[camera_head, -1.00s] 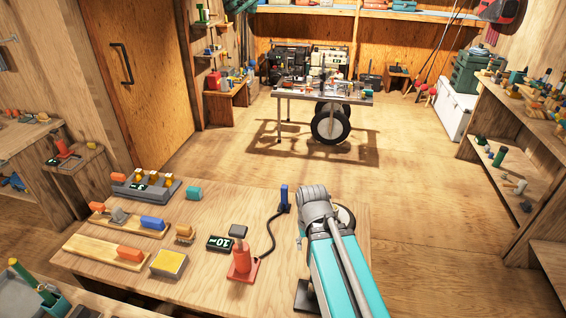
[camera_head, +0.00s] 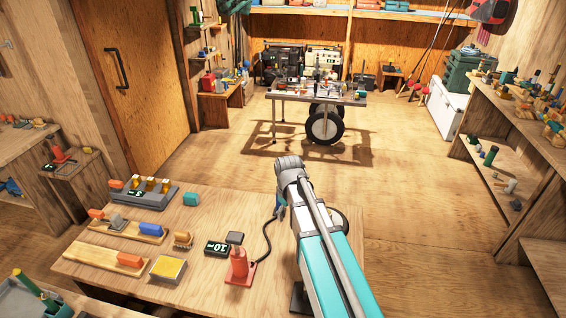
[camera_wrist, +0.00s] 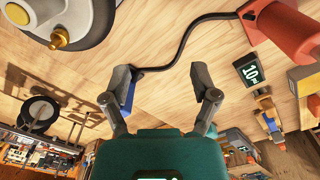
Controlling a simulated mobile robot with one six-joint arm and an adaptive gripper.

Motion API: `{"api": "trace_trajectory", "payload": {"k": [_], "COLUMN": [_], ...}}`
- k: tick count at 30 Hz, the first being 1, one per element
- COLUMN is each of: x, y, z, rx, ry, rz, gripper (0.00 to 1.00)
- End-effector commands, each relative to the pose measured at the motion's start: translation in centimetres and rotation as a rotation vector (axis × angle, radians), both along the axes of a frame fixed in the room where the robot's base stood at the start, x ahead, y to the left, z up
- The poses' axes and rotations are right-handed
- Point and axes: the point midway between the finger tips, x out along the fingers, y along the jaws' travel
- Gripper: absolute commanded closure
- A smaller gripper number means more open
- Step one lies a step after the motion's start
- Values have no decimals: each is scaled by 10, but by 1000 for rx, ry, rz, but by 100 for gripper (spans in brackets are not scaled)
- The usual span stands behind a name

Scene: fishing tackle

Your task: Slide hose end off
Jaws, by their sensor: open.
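A red-orange hand pump (camera_head: 239,267) stands on the wooden workbench, and it also shows at the top right of the wrist view (camera_wrist: 285,30). A thin black hose (camera_head: 268,243) curves from it to a blue hose end (camera_head: 279,211), partly hidden by my arm. In the wrist view the hose (camera_wrist: 185,42) runs to the blue end (camera_wrist: 128,96), beside the inner side of my left finger. My gripper (camera_wrist: 161,76) is open, with the blue end nearer its left finger; contact is unclear. A wheel with a brass valve (camera_wrist: 60,38) lies at upper left.
A black "10" display (camera_head: 216,248), a yellow-topped block (camera_head: 168,269) and wooden trays with coloured blocks (camera_head: 117,232) lie on the bench's left side. A wheeled metal cart (camera_head: 317,97) stands beyond. The floor between is clear.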

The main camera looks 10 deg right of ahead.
Motion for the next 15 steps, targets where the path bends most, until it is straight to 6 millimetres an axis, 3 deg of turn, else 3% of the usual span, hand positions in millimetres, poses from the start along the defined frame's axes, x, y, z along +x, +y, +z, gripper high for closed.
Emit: {"api": "trace_trajectory", "payload": {"k": [1, 6, 12, 15], "x": [30, 92, 143, 156], "y": [0, -1, -2, -2], "z": [15, 37, 54, 58], "rx": [0, 0, 1, 1], "ry": [0, 0, 0, 0], "rz": [70, 329, 562, 632], "gripper": [23, 23, 23, 23]}}
